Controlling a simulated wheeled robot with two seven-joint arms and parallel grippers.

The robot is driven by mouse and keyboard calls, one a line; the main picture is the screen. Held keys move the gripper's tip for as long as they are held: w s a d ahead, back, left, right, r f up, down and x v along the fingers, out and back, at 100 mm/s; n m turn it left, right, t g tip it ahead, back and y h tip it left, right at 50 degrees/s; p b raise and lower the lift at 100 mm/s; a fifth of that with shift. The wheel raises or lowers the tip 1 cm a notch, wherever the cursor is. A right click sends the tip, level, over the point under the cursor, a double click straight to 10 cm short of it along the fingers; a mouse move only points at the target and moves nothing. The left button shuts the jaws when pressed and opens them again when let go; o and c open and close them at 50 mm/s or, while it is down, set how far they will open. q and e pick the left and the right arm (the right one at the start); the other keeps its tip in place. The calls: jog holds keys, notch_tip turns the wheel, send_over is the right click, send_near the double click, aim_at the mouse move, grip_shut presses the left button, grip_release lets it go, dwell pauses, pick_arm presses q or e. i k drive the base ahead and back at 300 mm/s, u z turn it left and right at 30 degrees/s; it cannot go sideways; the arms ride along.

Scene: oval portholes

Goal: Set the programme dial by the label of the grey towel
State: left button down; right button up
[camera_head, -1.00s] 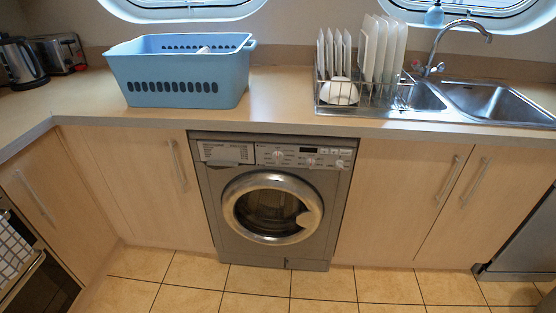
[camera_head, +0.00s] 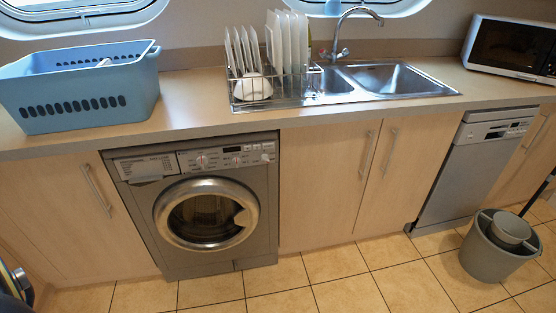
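The grey washing machine (camera_head: 208,215) stands under the counter at left of centre, its round door shut. Its control panel (camera_head: 225,157) runs along the top, with a small display and several knobs. A round dial (camera_head: 202,161) sits left of the display; its setting is too small to read. The blue laundry basket (camera_head: 80,90) stands on the counter at the left, and a small pale item shows at its rim. No grey towel or readable towel label is visible. Neither gripper is clearly in view.
A dish rack (camera_head: 262,88) with plates and a bowl stands beside the sink (camera_head: 390,78). A microwave (camera_head: 512,47) is at the far right. A dishwasher (camera_head: 472,170) stands below the counter. A grey bucket (camera_head: 497,250) stands on the tiled floor (camera_head: 330,280), which is otherwise clear in front.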

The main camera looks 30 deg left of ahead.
aim_at(203, 161)
jog(key=z, duration=0.6)
jog(key=k, duration=1)
jog(key=u, duration=1.85)
jog(key=i, duration=0.45)
jog(key=u, duration=0.05)
